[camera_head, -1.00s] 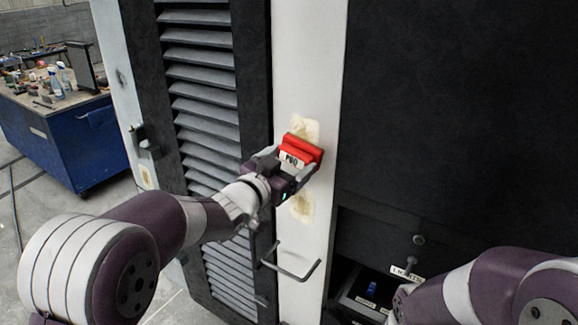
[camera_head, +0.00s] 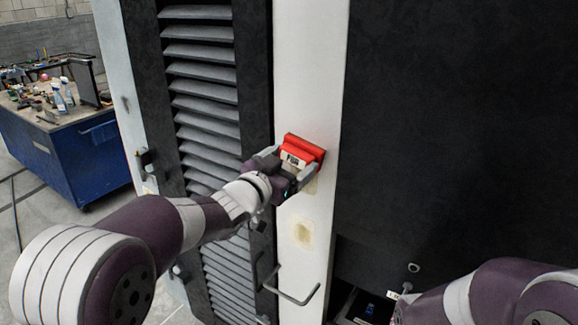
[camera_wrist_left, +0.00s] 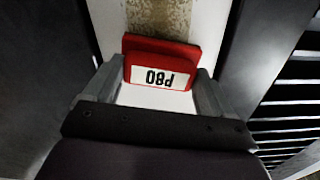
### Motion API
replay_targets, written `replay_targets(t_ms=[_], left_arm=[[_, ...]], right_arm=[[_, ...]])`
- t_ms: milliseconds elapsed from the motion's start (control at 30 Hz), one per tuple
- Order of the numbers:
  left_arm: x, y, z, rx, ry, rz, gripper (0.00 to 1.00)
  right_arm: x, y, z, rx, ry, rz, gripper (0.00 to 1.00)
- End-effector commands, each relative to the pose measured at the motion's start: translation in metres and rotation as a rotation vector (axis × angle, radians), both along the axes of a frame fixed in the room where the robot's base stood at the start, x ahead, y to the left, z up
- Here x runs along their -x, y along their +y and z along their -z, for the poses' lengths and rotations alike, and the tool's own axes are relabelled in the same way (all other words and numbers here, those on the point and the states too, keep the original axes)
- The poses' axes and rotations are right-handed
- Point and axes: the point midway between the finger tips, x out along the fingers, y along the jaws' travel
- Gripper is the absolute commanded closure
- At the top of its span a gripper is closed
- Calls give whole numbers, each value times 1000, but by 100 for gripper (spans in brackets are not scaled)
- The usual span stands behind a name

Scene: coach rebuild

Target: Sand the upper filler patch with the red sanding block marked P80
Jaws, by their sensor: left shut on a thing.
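The red sanding block (camera_head: 305,147) has a white label that reads P80 in the left wrist view (camera_wrist_left: 161,77). My left gripper (camera_head: 290,170) is shut on the block, with a finger at each side (camera_wrist_left: 160,88). The block is at the white post, over the upper filler patch (camera_head: 312,184); whether it touches cannot be told. Most of that patch is hidden behind the block and fingers. A tan, speckled strip of filler (camera_wrist_left: 160,18) shows beyond the block in the wrist view. The lower filler patch (camera_head: 303,233) is uncovered. My right gripper is out of view.
The white post (camera_head: 312,60) stands between a dark louvred panel (camera_head: 203,100) and a large dark panel (camera_head: 460,130). A bar handle (camera_head: 296,297) sticks out below the lower patch. A blue workbench (camera_head: 75,160) with bottles stands at the far left.

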Motion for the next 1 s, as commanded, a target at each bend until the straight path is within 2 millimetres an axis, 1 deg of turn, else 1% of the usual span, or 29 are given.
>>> replay_targets(t_ms=[33, 167, 267, 433, 500, 667, 900, 1000], left_arm=[[0, 0, -7, 5, -8, 1, 56], [1, 1, -3, 5, -5, 0, 56], [1, 0, 7, 4, -4, 0, 56], [0, 0, 30, 2, -2, 1, 56], [-1, -1, 36, 3, -2, 0, 56], [-1, -1, 39, 2, -1, -1, 56], [0, 0, 70, 1, 0, -1, 56], [1, 0, 74, 1, -1, -1, 56]], right_arm=[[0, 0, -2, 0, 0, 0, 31], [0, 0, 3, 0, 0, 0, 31], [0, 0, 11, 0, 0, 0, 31], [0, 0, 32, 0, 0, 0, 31], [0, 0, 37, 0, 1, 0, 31], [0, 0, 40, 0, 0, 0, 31], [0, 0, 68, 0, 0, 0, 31], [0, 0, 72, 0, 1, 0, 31]])
